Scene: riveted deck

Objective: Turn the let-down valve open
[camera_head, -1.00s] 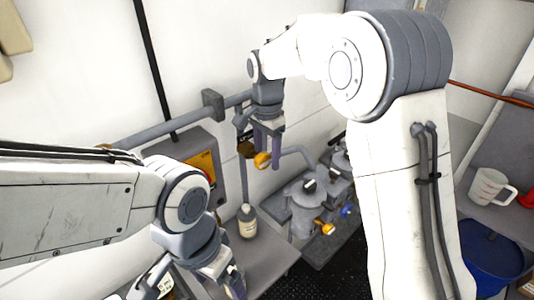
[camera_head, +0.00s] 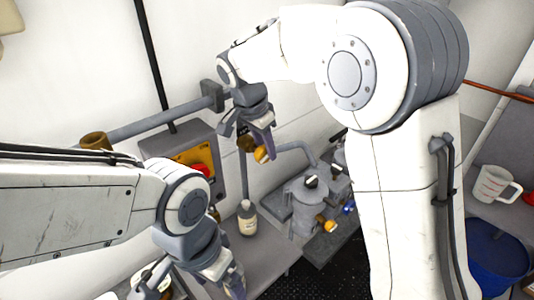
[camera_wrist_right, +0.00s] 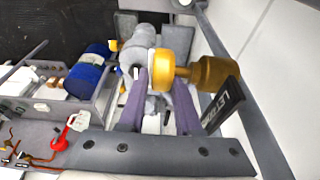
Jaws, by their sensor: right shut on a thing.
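The let-down valve has a yellow-orange handle (camera_head: 262,155) and hangs on the pipework by the back wall. In the right wrist view, the handle (camera_wrist_right: 161,70) sits between the purple fingers, with the brass valve body (camera_wrist_right: 212,73) to its right. A dark label plate (camera_wrist_right: 224,105) starting "LET" is beside it, partly cut off by a finger. My right gripper (camera_head: 262,142) is shut on the handle, its fingers tilted. My left gripper (camera_head: 232,283) is low in the head view, away from the valve; its finger gap is unclear.
A white-labelled bottle (camera_head: 247,218) stands on the bench below the valve. A grey panel box (camera_head: 182,140) with a red button is to the left. Grey vessels (camera_head: 306,194) stand to the right. A white jug (camera_head: 492,184) and blue bucket (camera_head: 497,258) are at far right.

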